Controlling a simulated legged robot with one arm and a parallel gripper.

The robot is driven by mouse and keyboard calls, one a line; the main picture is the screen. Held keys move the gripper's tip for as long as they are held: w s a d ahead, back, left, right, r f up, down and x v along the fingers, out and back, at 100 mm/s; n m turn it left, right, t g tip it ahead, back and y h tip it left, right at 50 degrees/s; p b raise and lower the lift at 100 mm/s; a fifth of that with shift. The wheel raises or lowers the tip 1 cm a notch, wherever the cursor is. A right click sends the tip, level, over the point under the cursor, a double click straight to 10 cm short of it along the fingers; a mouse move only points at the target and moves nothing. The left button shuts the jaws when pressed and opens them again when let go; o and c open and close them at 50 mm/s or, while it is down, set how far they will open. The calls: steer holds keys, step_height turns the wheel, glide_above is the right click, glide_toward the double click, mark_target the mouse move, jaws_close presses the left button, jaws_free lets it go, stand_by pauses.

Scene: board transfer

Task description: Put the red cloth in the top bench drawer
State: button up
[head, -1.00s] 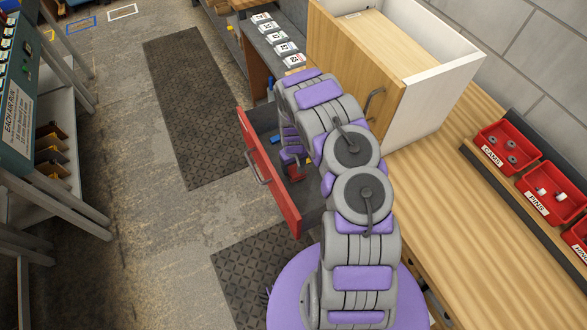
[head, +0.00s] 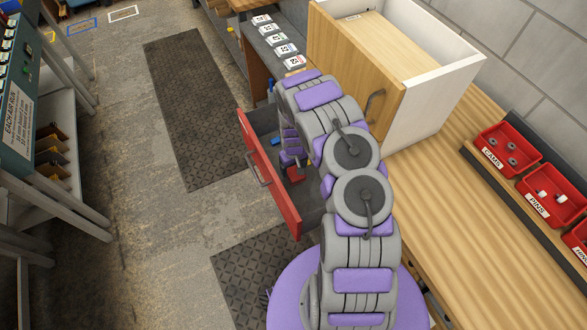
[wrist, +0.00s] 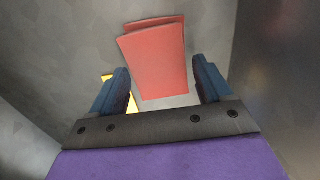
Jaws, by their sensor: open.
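The red cloth (wrist: 158,58) lies folded on a grey surface in the wrist view, ahead of and between my fingers. A small part of the red cloth (head: 295,174) also shows inside the open drawer in the head view. The drawer (head: 268,175) has a red front with a bar handle and a dark grey inside. My gripper (wrist: 165,88) is open, with a blue finger on each side of the cloth's near end and no clear contact. In the head view my gripper (head: 292,158) is down in the drawer, mostly hidden by my arm.
A wooden cabinet (head: 350,65) stands on the bench (head: 440,190). Red bins (head: 548,195) sit at the right. The floor left of the drawer is clear.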

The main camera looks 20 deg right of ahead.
step_height(320, 180, up, 11)
steer(key=p, duration=0.2)
step_height(320, 180, up, 13)
glide_above(293, 170)
steer(key=s+a, duration=0.2)
steer(key=s, duration=0.2)
steer(key=s+a+r, duration=0.4)
steer(key=s+r, duration=0.5)
steer(key=r, duration=0.4)
steer(key=s+a+r, duration=0.2)
steer(key=s+r, duration=0.1)
steer(key=s, duration=0.5)
steer(key=s+a+r+g, duration=0.1)
steer(key=s+r, duration=0.3)
steer(key=s, duration=0.4)
steer(key=s+a+r, duration=0.3)
steer(key=s, duration=0.5)
steer(key=shift+r+g, duration=0.2)
steer(key=shift+g, duration=0.2)
steer(key=shift+a, duration=0.1)
